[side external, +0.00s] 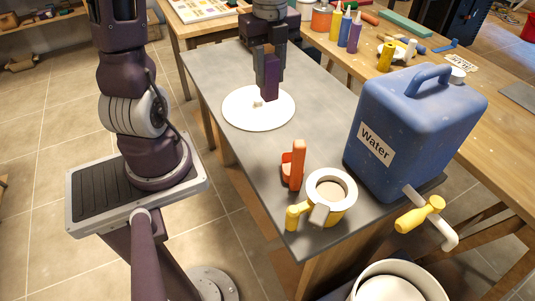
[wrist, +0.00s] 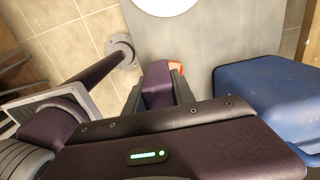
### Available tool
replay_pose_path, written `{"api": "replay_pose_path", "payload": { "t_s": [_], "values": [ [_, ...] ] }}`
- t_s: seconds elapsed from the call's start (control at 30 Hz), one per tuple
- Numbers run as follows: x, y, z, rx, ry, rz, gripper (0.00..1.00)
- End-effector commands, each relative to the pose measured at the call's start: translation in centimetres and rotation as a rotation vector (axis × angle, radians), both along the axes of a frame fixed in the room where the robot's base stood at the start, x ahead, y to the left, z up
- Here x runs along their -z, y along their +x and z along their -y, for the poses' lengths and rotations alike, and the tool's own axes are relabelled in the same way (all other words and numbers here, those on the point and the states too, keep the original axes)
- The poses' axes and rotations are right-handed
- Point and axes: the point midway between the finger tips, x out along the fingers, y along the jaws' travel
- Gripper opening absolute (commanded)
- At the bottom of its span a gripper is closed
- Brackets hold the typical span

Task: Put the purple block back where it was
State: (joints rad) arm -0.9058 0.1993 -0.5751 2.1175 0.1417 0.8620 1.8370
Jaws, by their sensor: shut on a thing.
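The purple block (side external: 270,86) is held upright in my gripper (side external: 268,68), over the white round plate (side external: 240,115) in the side view. My gripper is shut on the block, and its fingers cover part of it. Whether the block's lower end touches the plate is hard to tell. In the wrist view the purple block (wrist: 157,82) shows between the fingers, and part of the plate (wrist: 166,5) shows at the top edge. A small pale bit (side external: 257,103) shows on the plate near the block.
On the grey tabletop (side external: 222,68) are an orange-red clamp-like object (side external: 297,168), a white-rimmed mug with yellow parts (side external: 346,203) and a large blue water container (side external: 415,125) with a tap. Bottles (side external: 345,30) and tools stand on the wooden bench behind. The tabletop left of the mug is narrow.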

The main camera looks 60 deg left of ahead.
Motion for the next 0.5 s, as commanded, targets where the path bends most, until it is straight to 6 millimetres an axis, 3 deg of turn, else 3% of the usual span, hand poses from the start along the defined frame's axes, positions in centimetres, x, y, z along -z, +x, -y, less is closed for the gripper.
{"api": "replay_pose_path", "payload": {
  "t_s": [0.03,0.5],
  "values": [
    [0.0,-0.5,-0.8,-0.036,0.0,0.0,0.0],
    [9.4,-0.3,-0.3,-0.017,-0.003,-0.003,0.0]
  ]
}}
